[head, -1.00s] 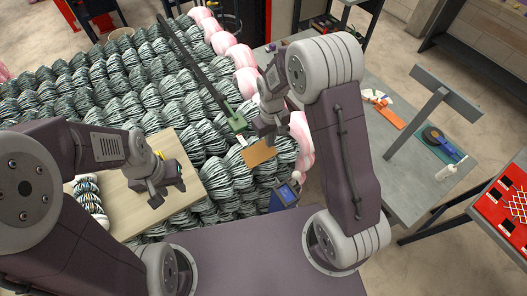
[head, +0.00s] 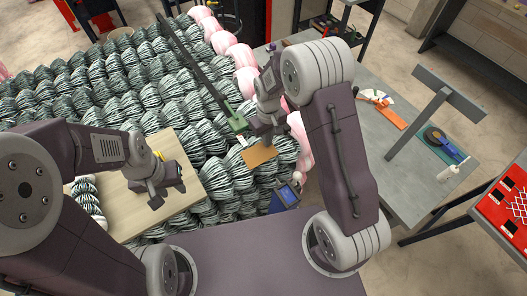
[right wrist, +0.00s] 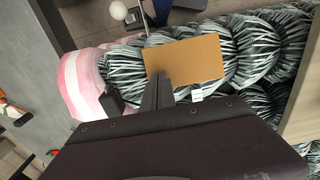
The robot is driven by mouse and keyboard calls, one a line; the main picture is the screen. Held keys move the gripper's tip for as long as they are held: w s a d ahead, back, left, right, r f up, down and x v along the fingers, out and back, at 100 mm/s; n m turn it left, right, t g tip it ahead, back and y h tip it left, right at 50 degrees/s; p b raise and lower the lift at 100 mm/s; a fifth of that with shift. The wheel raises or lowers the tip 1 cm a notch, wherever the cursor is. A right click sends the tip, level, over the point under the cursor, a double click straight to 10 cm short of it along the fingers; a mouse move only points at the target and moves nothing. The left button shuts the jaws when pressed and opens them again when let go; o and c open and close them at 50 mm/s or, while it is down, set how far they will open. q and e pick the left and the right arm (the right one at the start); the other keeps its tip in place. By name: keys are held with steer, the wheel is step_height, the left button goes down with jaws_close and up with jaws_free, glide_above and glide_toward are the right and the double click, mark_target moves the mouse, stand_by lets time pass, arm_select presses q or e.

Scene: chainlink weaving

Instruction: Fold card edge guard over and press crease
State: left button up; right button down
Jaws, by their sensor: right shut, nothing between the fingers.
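The card edge guard appears as a flat tan card (head: 259,156) lying on the black-and-white striped yarn bundles near the front of the weave. It also shows in the right wrist view (right wrist: 190,60). My right gripper (head: 268,138) is shut and empty at the card's back edge in the head view. In the right wrist view its fingers (right wrist: 158,88) overlap the card's lower left edge; I cannot tell whether they touch it. My left gripper (head: 168,194) is open and empty above the light wooden board (head: 130,215), well left of the card.
A dark bar with a green end block (head: 238,123) lies behind the card, with a small white tag (head: 242,141) nearby. A blue device (head: 285,195) stands at the front right. Pink bundles (head: 245,82) edge the weave. A grey table (head: 395,190) stands right.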

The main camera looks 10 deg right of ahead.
steer(key=shift+w+f, duration=0.1)
steer(key=shift+f, duration=0.2)
steer(key=shift+w+f+b, duration=0.1)
steer(key=shift+f+b, duration=0.3)
steer(key=shift+f, duration=0.4)
stand_by(0.4)
step_height(320, 180, up, 7)
steer(key=p, duration=0.5)
steer(key=shift+r+p, duration=0.15)
steer(key=shift+p, duration=0.25)
